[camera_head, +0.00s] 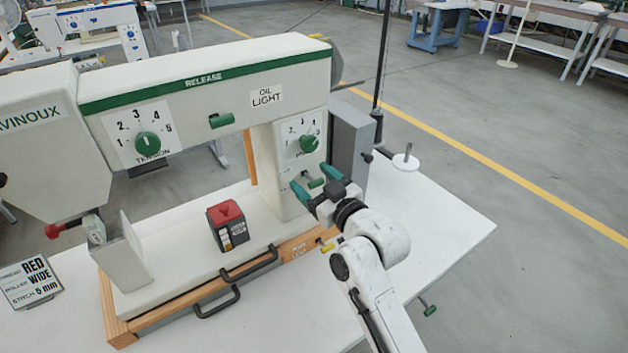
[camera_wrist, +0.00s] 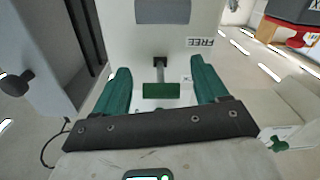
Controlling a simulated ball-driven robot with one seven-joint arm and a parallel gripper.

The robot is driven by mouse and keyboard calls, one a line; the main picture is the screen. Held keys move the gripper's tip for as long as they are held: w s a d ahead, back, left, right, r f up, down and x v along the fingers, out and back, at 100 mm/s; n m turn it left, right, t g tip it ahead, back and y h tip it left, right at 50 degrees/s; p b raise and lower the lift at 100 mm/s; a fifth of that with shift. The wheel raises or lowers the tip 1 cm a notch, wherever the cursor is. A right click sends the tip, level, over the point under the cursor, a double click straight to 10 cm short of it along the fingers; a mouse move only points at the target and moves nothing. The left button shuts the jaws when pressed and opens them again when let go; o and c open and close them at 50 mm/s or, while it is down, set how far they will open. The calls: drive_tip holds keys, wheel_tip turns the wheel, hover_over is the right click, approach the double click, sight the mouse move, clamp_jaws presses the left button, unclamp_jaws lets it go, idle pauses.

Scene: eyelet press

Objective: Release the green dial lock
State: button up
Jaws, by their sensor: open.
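The green dial lock (camera_head: 316,183) is a small green handle on the machine's right column, below the right-hand green dial (camera_head: 308,144). In the wrist view the green handle (camera_wrist: 161,91) sits on a short metal stem coming from a dark slot. An upside-down FREE label (camera_wrist: 200,42) is beside the slot, to the right. My gripper (camera_head: 314,180) is open at the column. In the wrist view its two teal fingers (camera_wrist: 161,80) stand to the left and right of the handle, with a visible gap on each side. Whether the fingertips reach past the handle is unclear.
A green TENSION dial (camera_head: 148,145) and a green RELEASE lever (camera_head: 221,120) are on the machine's arm. A grey box (camera_head: 350,140) stands close right of the column. A red-topped block (camera_head: 228,226) sits on the machine bed.

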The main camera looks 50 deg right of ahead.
drive_tip(key=shift+c, duration=0.4)
drive_tip(key=c, duration=0.9)
drive_tip(key=f+b, duration=0.1)
drive_tip(key=b, duration=0.2)
drive_tip(key=shift+t, duration=0.4)
drive_tip(key=t+b, duration=0.1)
drive_tip(key=b, duration=0.4)
drive_tip(key=f+t+h+b, duration=0.1)
drive_tip(key=b, duration=0.4)
drive_tip(key=shift+w+t, duration=0.1)
drive_tip(key=shift+t, duration=0.3)
drive_tip(key=shift+b, duration=0.85)
drive_tip(key=shift+r+t+b, duration=0.15)
drive_tip(key=shift+t+b, duration=0.35)
drive_tip(key=shift+b, duration=0.4)
drive_tip(key=o, duration=1)
